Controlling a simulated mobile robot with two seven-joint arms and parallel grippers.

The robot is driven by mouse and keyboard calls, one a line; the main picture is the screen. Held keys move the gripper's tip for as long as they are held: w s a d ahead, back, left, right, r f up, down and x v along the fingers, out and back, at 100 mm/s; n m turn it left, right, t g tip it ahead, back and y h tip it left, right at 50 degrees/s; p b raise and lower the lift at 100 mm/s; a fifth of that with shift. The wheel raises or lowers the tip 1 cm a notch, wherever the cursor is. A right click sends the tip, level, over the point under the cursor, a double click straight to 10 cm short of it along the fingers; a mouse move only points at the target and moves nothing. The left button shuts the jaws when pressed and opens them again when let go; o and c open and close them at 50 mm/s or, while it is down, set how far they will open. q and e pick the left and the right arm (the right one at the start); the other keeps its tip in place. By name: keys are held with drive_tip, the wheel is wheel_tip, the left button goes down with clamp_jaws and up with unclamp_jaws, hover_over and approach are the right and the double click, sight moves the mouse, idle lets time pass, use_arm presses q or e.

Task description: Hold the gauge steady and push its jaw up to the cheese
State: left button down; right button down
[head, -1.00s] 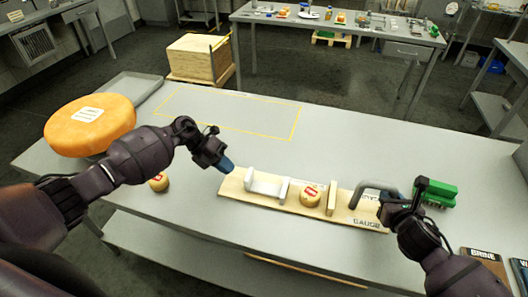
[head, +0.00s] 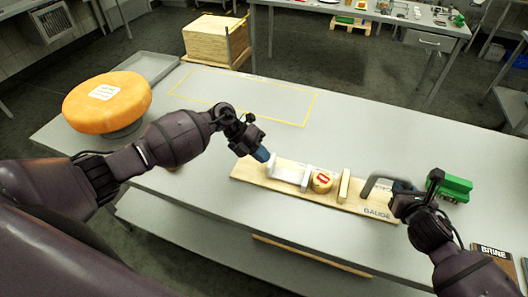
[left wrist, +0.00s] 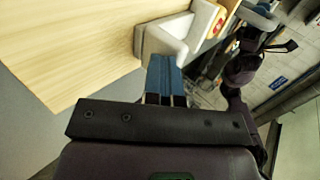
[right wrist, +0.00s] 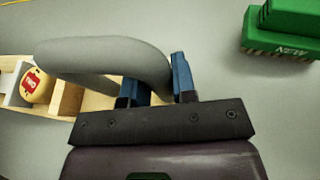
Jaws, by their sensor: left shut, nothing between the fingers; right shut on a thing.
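The gauge is a pale wooden board (head: 262,181) with a white sliding jaw (head: 287,172), an upright wooden stop (head: 344,186) and a grey handle (head: 377,184). A small yellow cheese (head: 322,183) with a red label sits between jaw and stop. The jaw's plate is very close to the cheese; I cannot tell if they touch. My left gripper (head: 263,155) is shut and empty at the jaw's left end; in the left wrist view its blue fingertips (left wrist: 165,70) are right by the white jaw (left wrist: 168,36). My right gripper (right wrist: 156,88) is shut on the handle (right wrist: 105,57).
A large orange cheese wheel (head: 108,105) stands at the table's left. A green block (head: 452,187) lies beyond my right gripper. A grey tray (head: 147,66) and an empty yellow outline (head: 301,122) lie at the back. A "BRINE" panel (head: 492,262) is at the right front.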

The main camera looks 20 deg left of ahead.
sight(272, 158)
use_arm(q)
drive_tip(key=shift+d, duration=1.6)
drive_tip(key=a, duration=0.4)
drive_tip(key=shift+a, duration=0.15)
drive_tip(key=v, duration=1)
use_arm(e)
drive_tip(key=shift+c, duration=1.4)
unclamp_jaws()
drive_tip(key=shift+s, duration=0.1)
drive_tip(key=v, duration=1)
drive_tip(key=shift+s, duration=0.4)
